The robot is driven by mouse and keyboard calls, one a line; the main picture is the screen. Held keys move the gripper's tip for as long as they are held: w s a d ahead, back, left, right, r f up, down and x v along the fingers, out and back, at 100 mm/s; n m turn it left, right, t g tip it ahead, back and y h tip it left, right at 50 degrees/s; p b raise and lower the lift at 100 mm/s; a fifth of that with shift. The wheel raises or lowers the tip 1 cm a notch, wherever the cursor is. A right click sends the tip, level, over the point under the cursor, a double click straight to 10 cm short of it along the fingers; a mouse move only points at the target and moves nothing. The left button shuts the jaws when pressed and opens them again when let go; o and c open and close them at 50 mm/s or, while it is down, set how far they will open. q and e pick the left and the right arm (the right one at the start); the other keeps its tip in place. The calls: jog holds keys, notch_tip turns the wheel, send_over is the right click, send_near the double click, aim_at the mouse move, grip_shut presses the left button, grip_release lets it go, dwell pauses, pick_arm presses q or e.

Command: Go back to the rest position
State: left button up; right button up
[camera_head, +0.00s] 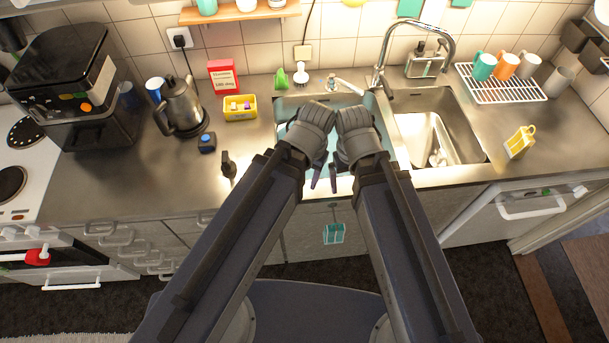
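My two arms reach forward from the bottom of the head view, and both wrists meet close together over the left sink basin (284,107). My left gripper (318,174) points down, with dark fingers partly showing below the grey wrist. My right gripper (336,174) is right beside it, also pointing down. The wrists hide much of both grippers and the basin. I cannot tell whether either gripper is open or shut, and I see no object clearly held.
A kettle (182,105), red box (223,76), yellow container (240,108) and black appliance (70,85) stand left. The tap (384,65) rises behind the sink. A rack (500,88) with mugs and a yellow item (519,141) are right. The front right counter is clear.

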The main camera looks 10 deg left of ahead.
jog(key=shift+f, duration=0.1)
notch_tip(320, 180, down, 8)
jog(key=b, duration=0.8)
jog(key=shift+f+b, duration=0.2)
jog(key=shift+b, duration=0.1)
